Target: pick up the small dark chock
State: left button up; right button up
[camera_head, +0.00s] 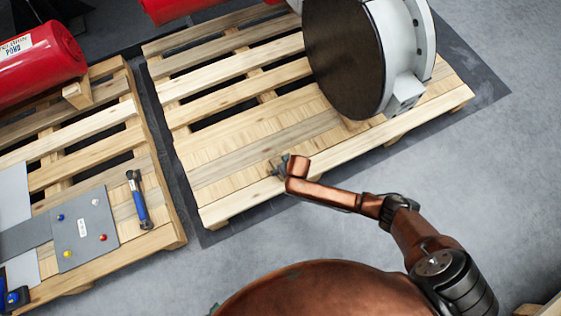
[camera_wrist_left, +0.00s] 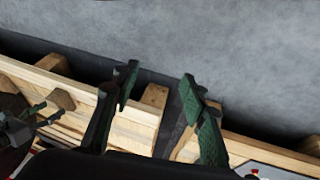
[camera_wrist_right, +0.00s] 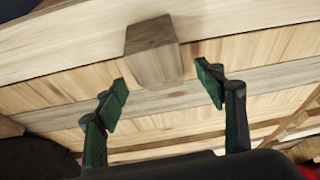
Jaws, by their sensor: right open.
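The small dark chock (camera_wrist_right: 153,45) is a grey-brown wooden block on the pale pallet boards in the right wrist view. My right gripper (camera_wrist_right: 162,78) is open and empty, its green-padded fingertips spread on either side of the chock's near end. I cannot tell how far the fingers are above the boards. In the head view the right gripper (camera_head: 280,168) is over the front edge of the middle pallet; the chock is not clear there. The left wrist view shows a small brown block (camera_wrist_left: 62,98) by the right gripper's fingers, likely the chock. My left gripper (camera_wrist_left: 159,80) is open and empty.
The middle pallet (camera_head: 215,175) carries a large round flanged valve part (camera_head: 345,55) at its right. The left pallet (camera_head: 165,238) holds a red cylinder (camera_head: 40,65), a blue-handled tool (camera_head: 138,200) and a grey panel (camera_head: 90,225). Grey floor is clear at the right.

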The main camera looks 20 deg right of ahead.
aim_at(273, 161)
jog(key=shift+s+b+x, duration=0.25)
jog(key=shift+b+x, duration=0.75)
jog(key=shift+x, duration=0.25)
jog(key=shift+b+x, duration=0.95)
jog(key=shift+x, duration=0.15)
jog(key=shift+w+f, duration=0.15)
jog(key=shift+f, duration=0.1)
pick_arm(q)
notch_tip(273, 161, down, 7)
jog(key=w+t, duration=0.2)
jog(key=t, duration=0.1)
jog(key=shift+w+d+r, duration=0.15)
jog(key=shift+w, duration=0.1)
pick_arm(e)
jog(key=shift+c, duration=0.2)
jog(key=c, duration=1.4)
jog(key=shift+r, duration=0.1)
